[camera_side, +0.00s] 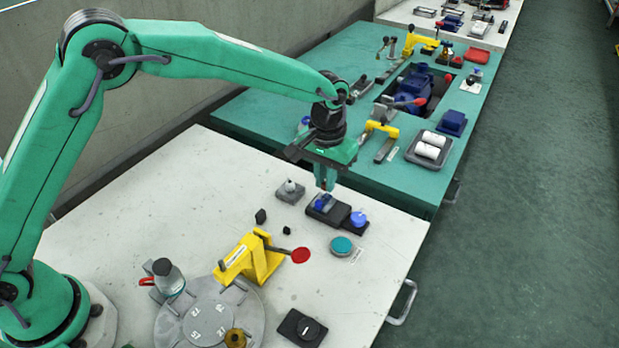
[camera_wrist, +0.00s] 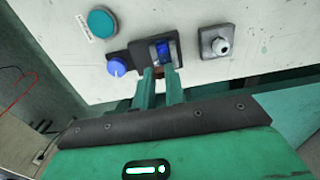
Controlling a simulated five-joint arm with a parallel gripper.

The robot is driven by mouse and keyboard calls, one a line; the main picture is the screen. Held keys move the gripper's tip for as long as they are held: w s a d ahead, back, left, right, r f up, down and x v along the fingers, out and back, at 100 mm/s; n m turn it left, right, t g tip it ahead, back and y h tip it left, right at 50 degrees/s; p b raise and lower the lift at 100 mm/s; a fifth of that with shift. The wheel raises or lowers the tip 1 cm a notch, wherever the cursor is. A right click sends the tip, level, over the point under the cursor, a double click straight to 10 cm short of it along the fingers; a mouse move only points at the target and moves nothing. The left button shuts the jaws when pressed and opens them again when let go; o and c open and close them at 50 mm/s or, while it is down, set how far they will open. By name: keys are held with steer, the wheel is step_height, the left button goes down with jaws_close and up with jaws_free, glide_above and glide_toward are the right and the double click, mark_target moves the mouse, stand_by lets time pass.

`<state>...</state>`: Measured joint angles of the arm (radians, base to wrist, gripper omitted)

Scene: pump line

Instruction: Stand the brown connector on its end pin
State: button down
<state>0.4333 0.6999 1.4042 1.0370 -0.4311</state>
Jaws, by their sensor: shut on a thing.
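My gripper (camera_side: 326,184) is shut and points down over the black fixture block (camera_side: 322,217) that holds a blue part (camera_side: 325,201). In the wrist view, a small brown piece (camera_wrist: 160,80) shows between the green fingers; it looks like the brown connector, mostly hidden by them. The fingertips lie close to the blue part (camera_wrist: 163,49) there; I cannot tell if the piece touches the fixture. A grey square base with a short upright pin (camera_side: 290,187) stands beside the fixture, also in the wrist view (camera_wrist: 217,42).
A blue knob (camera_side: 358,218) and a teal button (camera_side: 342,246) sit near the fixture. A yellow clamp (camera_side: 249,257) with a red-ended lever and a round grey plate (camera_side: 184,322) are nearer the camera.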

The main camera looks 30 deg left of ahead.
mark_target(328, 196)
steer(key=shift+w+a+r, duration=0.15)
steer(key=shift+w+r, duration=0.1)
steer(key=shift+w, duration=0.45)
steer(key=shift+w+a+r, duration=0.15)
steer(key=shift+w+r, duration=0.1)
steer(key=shift+w, duration=0.4)
steer(key=shift+f, duration=0.1)
steer(key=shift+f, duration=2.35)
steer(key=shift+f, duration=0.2)
steer(key=c, duration=1.4)
jaws_free()
steer(key=shift+o, duration=0.2)
steer(key=shift+r, duration=0.1)
steer(key=shift+r, duration=2.9)
